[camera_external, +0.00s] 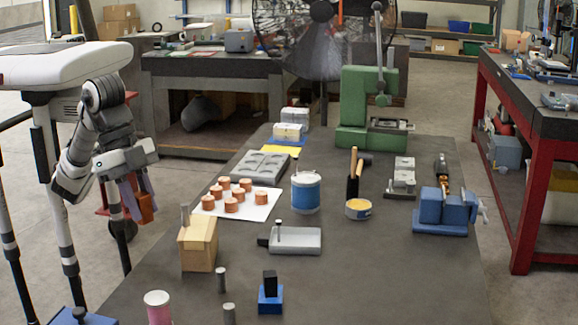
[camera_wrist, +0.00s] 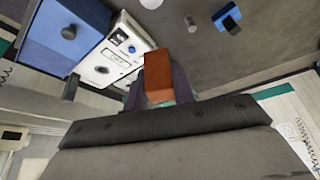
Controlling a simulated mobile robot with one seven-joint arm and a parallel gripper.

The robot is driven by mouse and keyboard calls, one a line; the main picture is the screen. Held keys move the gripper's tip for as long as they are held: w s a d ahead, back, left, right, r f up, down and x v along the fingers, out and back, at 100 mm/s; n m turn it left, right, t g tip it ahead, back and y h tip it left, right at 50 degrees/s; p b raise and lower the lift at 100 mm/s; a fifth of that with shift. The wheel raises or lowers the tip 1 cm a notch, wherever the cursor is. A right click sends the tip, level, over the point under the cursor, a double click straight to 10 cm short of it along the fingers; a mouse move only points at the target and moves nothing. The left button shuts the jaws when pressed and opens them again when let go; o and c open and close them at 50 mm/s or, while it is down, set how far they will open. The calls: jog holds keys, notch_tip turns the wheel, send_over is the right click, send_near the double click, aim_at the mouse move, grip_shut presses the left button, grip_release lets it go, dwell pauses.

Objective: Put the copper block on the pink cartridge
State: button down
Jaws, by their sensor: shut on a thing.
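The copper block (camera_external: 146,210) is held between the fingers of my gripper (camera_external: 136,195), off the left side of the dark table and clear of it. In the wrist view the copper block (camera_wrist: 158,78) sits between the dark fingers of my gripper (camera_wrist: 160,82). The pink cartridge (camera_external: 158,309) stands upright at the table's near left edge, with a pale top. It is cut off by the bottom of the picture, and it is to the right of and nearer the camera than my gripper. I cannot surely make it out in the wrist view.
A wooden block (camera_external: 198,243) with a metal pin stands on the table's left side. Short grey cylinders (camera_external: 222,279) and a blue block with a black top (camera_external: 270,293) stand near the cartridge.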

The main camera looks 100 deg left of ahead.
notch_tip(320, 180, down, 17)
jog(key=shift+f+p, duration=0.1)
jog(key=shift+p, duration=0.9)
jog(key=c, duration=1.2)
grip_release()
jog(key=shift+f, duration=0.15)
jog(key=shift+o, duration=0.2)
jog(key=b+v, duration=0.1)
jog(key=v, duration=1.1)
